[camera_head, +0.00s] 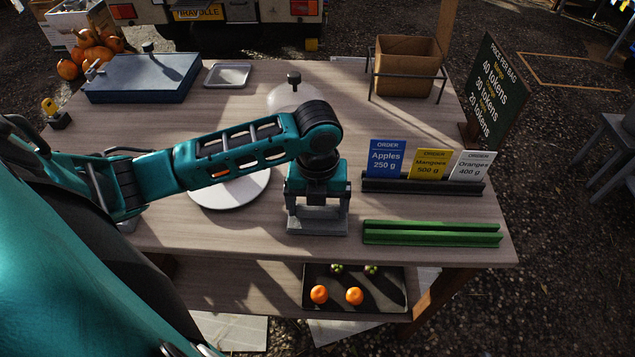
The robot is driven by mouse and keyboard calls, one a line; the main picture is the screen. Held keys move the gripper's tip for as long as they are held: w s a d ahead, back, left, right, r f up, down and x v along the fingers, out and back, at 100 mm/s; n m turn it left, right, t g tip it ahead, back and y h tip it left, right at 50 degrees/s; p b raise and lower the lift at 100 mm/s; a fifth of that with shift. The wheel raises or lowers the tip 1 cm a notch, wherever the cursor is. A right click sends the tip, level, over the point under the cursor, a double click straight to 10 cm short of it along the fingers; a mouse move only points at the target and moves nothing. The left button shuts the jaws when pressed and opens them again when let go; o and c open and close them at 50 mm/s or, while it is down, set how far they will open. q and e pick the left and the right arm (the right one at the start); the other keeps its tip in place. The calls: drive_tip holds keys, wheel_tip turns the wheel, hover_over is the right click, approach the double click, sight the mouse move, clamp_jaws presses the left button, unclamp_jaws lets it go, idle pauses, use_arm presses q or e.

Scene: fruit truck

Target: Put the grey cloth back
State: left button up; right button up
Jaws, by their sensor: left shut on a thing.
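My left gripper (317,206) points down over the front middle of the wooden table, just right of a white round plate. Its fingers are shut on a flat grey piece, which appears to be the grey cloth (316,225), at or close to the tabletop. The gripper and forearm hide part of it, and I cannot tell whether it touches the table. My right gripper is not in view.
The white plate (232,192) lies under my left arm. To the right stand order cards (387,158) in a black holder and a green rail (431,234). A blue-grey case (144,78), a small tray (227,75) and a cardboard box (405,66) stand at the back.

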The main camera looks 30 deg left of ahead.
sight(317, 208)
use_arm(q)
drive_tip(key=shift+f, duration=0.3)
drive_tip(key=o, duration=0.6)
drive_tip(key=shift+r, duration=0.1)
wheel_tip(317, 208, up, 12)
drive_tip(key=shift+f, duration=0.1)
idle(0.4)
